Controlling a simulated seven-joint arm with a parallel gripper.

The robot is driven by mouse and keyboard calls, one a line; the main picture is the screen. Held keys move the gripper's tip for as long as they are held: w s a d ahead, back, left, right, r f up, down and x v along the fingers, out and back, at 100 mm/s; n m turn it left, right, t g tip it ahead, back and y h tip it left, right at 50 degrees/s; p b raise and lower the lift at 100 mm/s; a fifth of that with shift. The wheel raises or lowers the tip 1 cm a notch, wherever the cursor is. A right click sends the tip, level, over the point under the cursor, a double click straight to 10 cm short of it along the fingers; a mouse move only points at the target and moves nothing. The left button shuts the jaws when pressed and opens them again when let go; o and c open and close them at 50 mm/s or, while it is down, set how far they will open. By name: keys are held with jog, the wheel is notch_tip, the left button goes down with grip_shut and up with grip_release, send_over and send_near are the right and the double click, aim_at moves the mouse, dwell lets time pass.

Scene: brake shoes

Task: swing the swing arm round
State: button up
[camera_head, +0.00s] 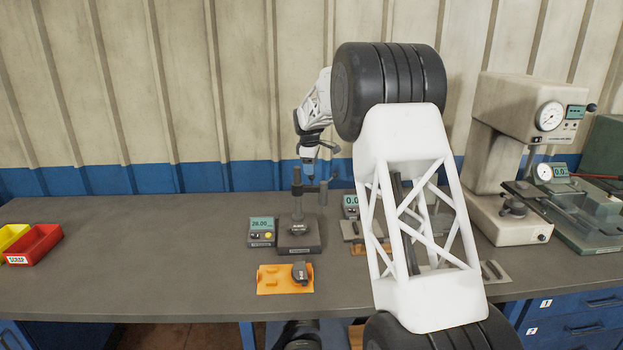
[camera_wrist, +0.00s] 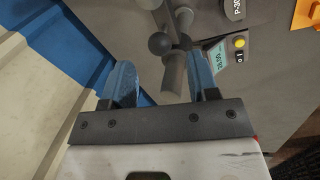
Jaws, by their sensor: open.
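The swing arm (camera_head: 311,188) is a short dark bar reaching right from an upright post (camera_head: 297,195) on a dark square base (camera_head: 299,236). A small vertical piece hangs at its outer end. My gripper (camera_head: 308,174) points down just above the swing arm. In the wrist view my gripper (camera_wrist: 163,82) is open, with blue fingers spread. A dark ball knob (camera_wrist: 160,43) and a grey cylindrical piece (camera_wrist: 172,76) of the swing arm lie in the gap between the fingers. I cannot tell whether either finger touches them.
An orange plate (camera_head: 285,279) with a dark part lies in front. Another gauge (camera_head: 351,205) stands to the right, partly behind my arm. Red and yellow bins (camera_head: 36,245) sit far left; the bench between is clear.

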aim_at(311, 177)
jog(key=shift+w+d+f, duration=0.1)
jog(key=shift+w+f, duration=0.05)
jog(key=shift+f, duration=0.8)
jog(key=shift+w+f, duration=0.2)
jog(key=shift+f, duration=0.7)
jog(key=shift+w+d+f, duration=0.1)
jog(key=shift+w+f, duration=0.05)
jog(key=shift+f, duration=0.8)
jog(key=shift+c, duration=0.3)
grip_shut()
